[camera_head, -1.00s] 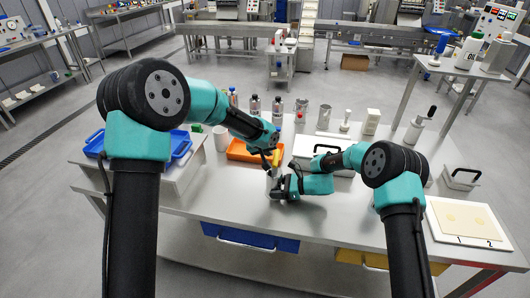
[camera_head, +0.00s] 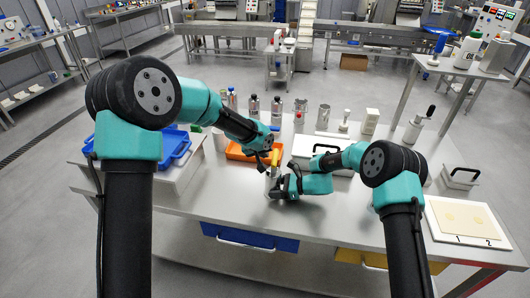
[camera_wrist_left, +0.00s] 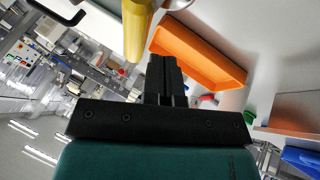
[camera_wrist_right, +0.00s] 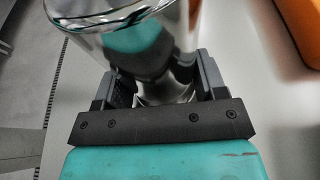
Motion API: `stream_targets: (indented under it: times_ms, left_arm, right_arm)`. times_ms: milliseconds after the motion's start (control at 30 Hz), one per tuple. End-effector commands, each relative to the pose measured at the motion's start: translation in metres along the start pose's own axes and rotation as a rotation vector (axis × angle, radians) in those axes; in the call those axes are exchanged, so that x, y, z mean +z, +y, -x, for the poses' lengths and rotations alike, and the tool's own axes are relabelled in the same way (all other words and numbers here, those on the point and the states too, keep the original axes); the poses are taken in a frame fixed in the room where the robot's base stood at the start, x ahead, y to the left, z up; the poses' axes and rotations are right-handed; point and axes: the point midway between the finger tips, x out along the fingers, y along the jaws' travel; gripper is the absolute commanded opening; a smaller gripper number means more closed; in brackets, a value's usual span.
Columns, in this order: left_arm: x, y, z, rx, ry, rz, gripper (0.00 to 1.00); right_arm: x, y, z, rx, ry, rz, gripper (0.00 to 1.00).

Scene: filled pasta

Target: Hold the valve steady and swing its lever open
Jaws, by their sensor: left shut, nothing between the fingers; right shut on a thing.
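The valve has a shiny metal body (camera_wrist_right: 150,40) and a yellow lever (camera_wrist_left: 137,30). In the head view the lever (camera_head: 275,157) points up at the front middle of the table. My right gripper (camera_wrist_right: 152,85) is shut around the metal body, one finger on each side; in the head view the right gripper (camera_head: 279,186) is low at the table. My left gripper (camera_wrist_left: 163,60) is shut and empty, close beside the lever; I cannot tell whether they touch. In the head view the left gripper (camera_head: 265,166) is just left of the lever. The valve's lower part is mostly hidden.
An orange tray (camera_wrist_left: 200,55) lies behind the left gripper. Several bottles and cans, including a metal can (camera_head: 323,117), stand farther back. A blue tray (camera_head: 175,148) is at the left. A white board (camera_head: 465,221) lies at the right.

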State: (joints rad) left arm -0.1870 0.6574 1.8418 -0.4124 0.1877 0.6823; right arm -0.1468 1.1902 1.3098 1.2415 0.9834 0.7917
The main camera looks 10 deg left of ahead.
Motion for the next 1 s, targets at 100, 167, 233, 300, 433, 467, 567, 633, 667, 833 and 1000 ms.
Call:
stream_targets:
  times_ms: [100,167,233,300,433,467,567,633,667,833,1000]
  left_arm:
    - [0.0,0.0,0.0,0.0,0.0,0.0,0.0]
    - [0.0,0.0,0.0,0.0,0.0,0.0,0.0]
    - [-0.001,-0.002,0.001,0.0,0.001,0.001,0.0]
    - [-0.002,-0.004,0.002,-0.001,0.001,0.002,0.0]
    - [-0.005,-0.012,0.007,-0.001,0.002,0.003,0.0]
    - [-0.006,-0.014,0.009,-0.001,0.002,0.002,0.0]
    - [-0.01,-0.025,0.015,-0.001,0.002,0.003,0.0]
    - [-0.013,-0.033,0.02,-0.001,0.002,0.004,0.0]
    - [-0.014,-0.035,0.023,0.0,0.004,0.003,0.0]
    - [-0.017,-0.036,0.057,0.001,0.003,0.0,0.0]
    - [-0.021,-0.039,0.088,0.001,0.004,0.0,0.0]
  right_arm:
    - [0.0,0.0,0.0,-0.001,0.0,0.0,0.35]
    - [0.0,0.0,0.0,-0.001,0.0,0.0,0.35]
    - [0.0,0.0,0.0,-0.001,0.0,0.0,0.35]
    - [0.0,0.0,0.0,-0.001,0.0,0.0,0.35]
    - [0.0,0.0,0.0,-0.001,0.0,0.0,0.35]
    - [0.0,0.0,0.0,-0.001,0.0,0.0,0.35]
    - [0.0,0.0,0.0,-0.001,0.0,0.0,0.35]
    - [0.0,0.0,0.0,-0.001,0.0,0.0,0.35]
    - [0.0,0.0,0.0,-0.001,0.0,0.0,0.35]
    - [0.0,0.0,0.0,-0.001,0.0,0.0,0.35]
    - [0.0,0.0,0.0,-0.001,0.0,0.0,0.35]
